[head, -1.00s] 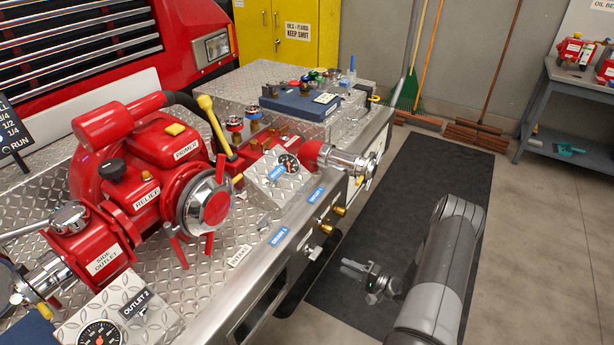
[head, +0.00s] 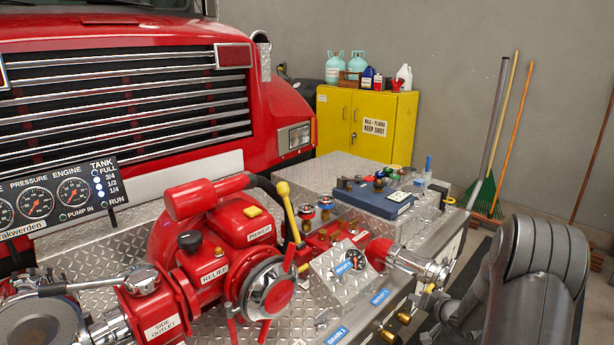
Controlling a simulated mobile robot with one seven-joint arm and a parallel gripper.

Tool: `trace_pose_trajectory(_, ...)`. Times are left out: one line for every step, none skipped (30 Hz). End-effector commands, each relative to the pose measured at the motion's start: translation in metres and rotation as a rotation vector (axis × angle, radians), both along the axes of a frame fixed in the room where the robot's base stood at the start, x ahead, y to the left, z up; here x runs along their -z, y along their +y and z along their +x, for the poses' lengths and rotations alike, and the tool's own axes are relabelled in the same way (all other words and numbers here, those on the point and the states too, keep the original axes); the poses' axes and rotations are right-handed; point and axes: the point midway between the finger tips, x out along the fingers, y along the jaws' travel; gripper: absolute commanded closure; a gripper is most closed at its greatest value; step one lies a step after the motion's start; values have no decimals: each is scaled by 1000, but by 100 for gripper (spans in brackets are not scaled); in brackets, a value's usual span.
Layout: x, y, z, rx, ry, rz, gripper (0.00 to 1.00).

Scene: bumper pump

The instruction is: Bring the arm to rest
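My grey arm (head: 535,275) stands at the lower right of the head view, beside the pump bumper (head: 400,310). A darker grey part of my arm (head: 458,312) shows low in front of it, close to the bumper's right end in the picture. My gripper's fingers are not clearly visible; they seem to lie at or below the bottom edge. The red pump (head: 215,255) sits on the diamond-plate bumper, with its yellow-topped lever (head: 287,205) standing up. No contact between my arm and the pump shows.
A chrome-ended red outlet (head: 400,257) juts toward my arm. A blue case (head: 372,197) with small parts lies on the raised plate box. A yellow cabinet (head: 362,130) and leaning brooms (head: 505,140) stand behind. A dark floor mat is partly hidden by my arm.

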Motion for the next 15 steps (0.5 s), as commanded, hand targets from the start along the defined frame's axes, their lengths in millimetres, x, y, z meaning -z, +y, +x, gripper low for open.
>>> trace_pose_trajectory(-19,2,1,10,-2,-45,67)
trace_pose_trajectory(-28,3,0,17,0,-72,67)
trace_pose_trajectory(-40,4,-1,27,3,-107,67)
trace_pose_trajectory(-49,5,-2,36,7,-131,67)
trace_pose_trajectory(-58,6,-4,43,12,-157,67)
trace_pose_trajectory(-71,8,-6,54,16,-191,67)
trace_pose_trajectory(-81,9,-9,63,21,-215,67)
trace_pose_trajectory(-90,10,-12,71,26,-240,67)
trace_pose_trajectory(-103,13,-16,80,34,-270,67)
trace_pose_trajectory(-112,15,-20,89,40,-292,67)
trace_pose_trajectory(-122,17,-24,95,47,-313,67)
trace_pose_trajectory(-134,20,-30,105,56,-340,67)
trace_pose_trajectory(-142,22,-35,112,63,-357,67)
trace_pose_trajectory(-151,25,-41,118,72,-376,67)
trace_pose_trajectory(-162,29,-48,125,83,-399,67)
